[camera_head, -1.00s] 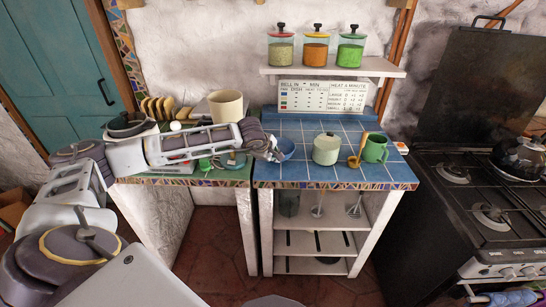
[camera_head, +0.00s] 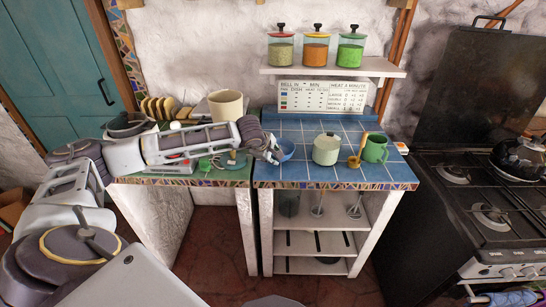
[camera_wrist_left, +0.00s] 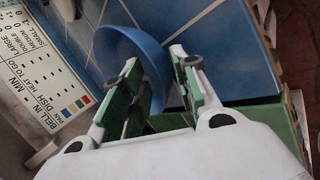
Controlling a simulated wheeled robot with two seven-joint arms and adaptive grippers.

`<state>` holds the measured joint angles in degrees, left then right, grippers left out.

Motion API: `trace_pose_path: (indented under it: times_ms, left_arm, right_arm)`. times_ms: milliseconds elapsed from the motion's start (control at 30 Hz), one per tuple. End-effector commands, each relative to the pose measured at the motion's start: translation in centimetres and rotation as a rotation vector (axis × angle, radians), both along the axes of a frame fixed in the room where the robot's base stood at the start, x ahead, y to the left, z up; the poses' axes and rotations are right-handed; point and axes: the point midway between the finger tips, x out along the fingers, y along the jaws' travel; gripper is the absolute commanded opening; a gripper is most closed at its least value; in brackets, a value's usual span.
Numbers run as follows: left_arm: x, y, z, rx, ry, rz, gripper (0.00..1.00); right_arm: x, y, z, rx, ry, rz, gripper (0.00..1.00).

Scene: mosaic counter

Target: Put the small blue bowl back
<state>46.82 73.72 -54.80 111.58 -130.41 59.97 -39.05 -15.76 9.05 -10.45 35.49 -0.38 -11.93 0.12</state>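The small blue bowl (camera_head: 287,151) sits on the blue-tiled counter, near its left edge, left of a cream lidded pot. My left gripper (camera_head: 275,156) is at the bowl's left side, its fingers low by the rim. In the left wrist view, the bowl (camera_wrist_left: 133,50) lies partly between the green-padded fingers of my left gripper (camera_wrist_left: 157,65). The fingers are spread apart, with the bowl's near wall in the gap; I cannot tell whether either pad touches it. The lower part of the bowl is hidden by the fingers. My right gripper is not in view.
The cream pot (camera_head: 326,150) and green mug (camera_head: 375,148) stand right of the bowl, with a small orange-brown item (camera_head: 354,161) between them. A sign board (camera_head: 322,97) is behind. A lower green counter (camera_head: 190,180) is at left; the stove (camera_head: 485,200) is at right.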

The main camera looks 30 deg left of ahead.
Motion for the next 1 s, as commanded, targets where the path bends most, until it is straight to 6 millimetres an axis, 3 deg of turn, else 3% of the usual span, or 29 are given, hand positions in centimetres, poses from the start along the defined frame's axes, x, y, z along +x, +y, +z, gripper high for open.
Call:
trace_pose_path:
  times_ms: [233,700,1000]
  left_arm:
    - [-1.9,-0.1,2.3,0.002,-0.001,0.0,0.3]
    - [-5.6,-0.5,7.1,0.002,-0.001,0.0,0.3]
    - [-6.8,-0.7,8.6,0.002,-0.001,0.0,0.3]
  right_arm:
    - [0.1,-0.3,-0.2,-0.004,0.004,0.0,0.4]
    - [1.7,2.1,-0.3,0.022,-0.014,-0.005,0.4]
    - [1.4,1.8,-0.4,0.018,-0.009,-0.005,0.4]
